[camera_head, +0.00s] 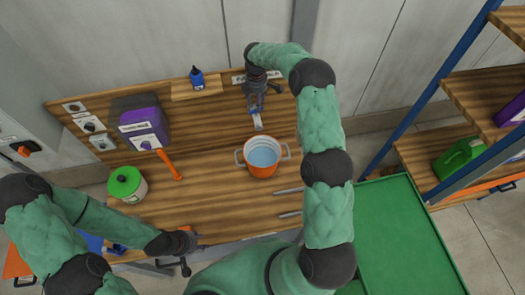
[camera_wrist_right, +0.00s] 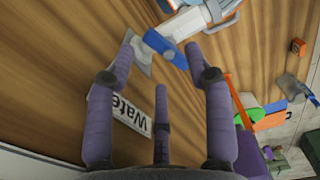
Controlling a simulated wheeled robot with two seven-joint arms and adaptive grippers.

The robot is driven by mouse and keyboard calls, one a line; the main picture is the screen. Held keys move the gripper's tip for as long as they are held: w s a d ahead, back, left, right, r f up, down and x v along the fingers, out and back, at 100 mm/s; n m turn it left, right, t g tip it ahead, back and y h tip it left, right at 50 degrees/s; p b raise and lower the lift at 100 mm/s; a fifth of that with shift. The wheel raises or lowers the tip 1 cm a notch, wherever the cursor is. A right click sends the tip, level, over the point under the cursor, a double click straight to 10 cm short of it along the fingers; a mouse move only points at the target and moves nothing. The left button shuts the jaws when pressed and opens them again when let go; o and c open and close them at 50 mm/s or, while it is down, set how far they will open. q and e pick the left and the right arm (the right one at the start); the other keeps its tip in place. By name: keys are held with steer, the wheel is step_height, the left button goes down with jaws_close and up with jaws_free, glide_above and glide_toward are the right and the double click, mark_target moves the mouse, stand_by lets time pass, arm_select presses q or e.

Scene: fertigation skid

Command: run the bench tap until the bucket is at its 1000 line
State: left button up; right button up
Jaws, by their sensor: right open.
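The orange bucket (camera_head: 262,172) stands upright on the bench under the tap, with a grey handle on each side. Pale blue water (camera_head: 263,154) shows inside; its marks are too small to read. The tap (camera_head: 257,121) is on the back panel above the bucket, and I cannot make out a stream. My right gripper (camera_head: 257,98) is at the tap. In the right wrist view its purple fingers are open, with the tap's blue lever (camera_wrist_right: 164,44) near and between the fingertips. A "Water" label (camera_wrist_right: 131,116) lies behind. My left gripper (camera_head: 180,252) is near the bench's front edge, apart from the bucket.
On the bench (camera_head: 215,205) are a purple-labelled container (camera_head: 143,128), an orange-handled tool (camera_head: 169,164) and a green-lidded tub (camera_head: 127,184). A small blue bottle (camera_head: 197,78) sits on a back shelf. A green surface (camera_head: 405,235) and wooden shelving (camera_head: 450,150) are at the right.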

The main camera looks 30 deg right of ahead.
mark_target(256, 112)
step_height(256, 112, up, 4)
steer(key=shift+d, duration=0.1)
steer(key=shift+r, duration=0.15)
steer(key=shift+c, duration=0.7)
steer(key=f+n+b, duration=0.1)
steer(key=f+b, duration=0.1)
steer(key=f+n+b, duration=0.1)
steer(key=f+b, duration=0.1)
steer(key=b, duration=0.1)
steer(key=a+f+n+b, duration=0.1)
steer(key=f+b, duration=0.1)
steer(key=f, duration=0.1)
jaws_close()
